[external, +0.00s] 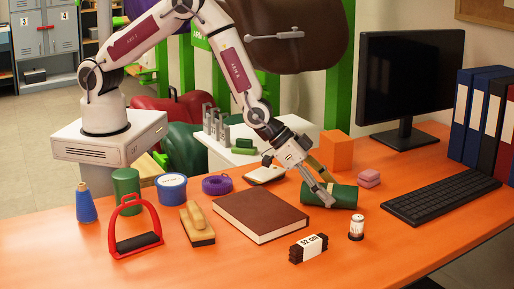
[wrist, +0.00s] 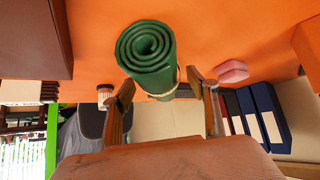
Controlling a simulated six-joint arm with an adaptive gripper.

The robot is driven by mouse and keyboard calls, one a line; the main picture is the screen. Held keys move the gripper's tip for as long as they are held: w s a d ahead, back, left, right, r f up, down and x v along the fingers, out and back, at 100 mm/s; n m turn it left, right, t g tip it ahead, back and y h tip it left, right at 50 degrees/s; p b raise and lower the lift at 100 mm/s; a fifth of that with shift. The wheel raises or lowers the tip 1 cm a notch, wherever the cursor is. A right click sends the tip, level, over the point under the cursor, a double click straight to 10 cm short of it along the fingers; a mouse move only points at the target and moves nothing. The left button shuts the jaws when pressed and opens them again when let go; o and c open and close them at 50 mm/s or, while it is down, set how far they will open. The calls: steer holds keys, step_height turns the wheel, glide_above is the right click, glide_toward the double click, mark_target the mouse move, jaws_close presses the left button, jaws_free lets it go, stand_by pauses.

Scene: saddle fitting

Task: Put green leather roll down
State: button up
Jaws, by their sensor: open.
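The green leather roll (external: 344,197) lies on its side on the orange table, right of the brown book. In the wrist view the roll (wrist: 148,58) shows its spiral end and a light tie band around it. My gripper (external: 325,188) is low over the roll, with its fingers reaching down at it. In the wrist view my gripper (wrist: 163,92) is open, one finger on each side of the roll's near end, with gaps visible. Part of the roll is hidden behind a finger in the external view.
A brown book (external: 261,215) lies left of the roll. A small jar (external: 356,228), a dark bundle with a paper label (external: 308,247), pink blocks (external: 369,178), an orange box (external: 337,151) and a keyboard (external: 441,197) surround it. The front right table is clear.

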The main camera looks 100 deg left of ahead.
steer(key=v, duration=1)
steer(key=shift+s+r, duration=0.1)
stand_by(0.7)
steer(key=s+a+r+g+h, duration=0.1)
steer(key=s+a+r, duration=0.1)
steer(key=s+r, duration=1.45)
steer(key=s+a+r+g, duration=0.1)
steer(key=s+a+r, duration=0.1)
steer(key=s, duration=0.9)
steer(key=s+a+r+g+y, duration=0.1)
steer(key=s+a+r, duration=0.2)
steer(key=s, duration=0.9)
step_height(320, 180, up, 2)
steer(key=shift+s+r, duration=0.1)
steer(key=shift+s, duration=0.1)
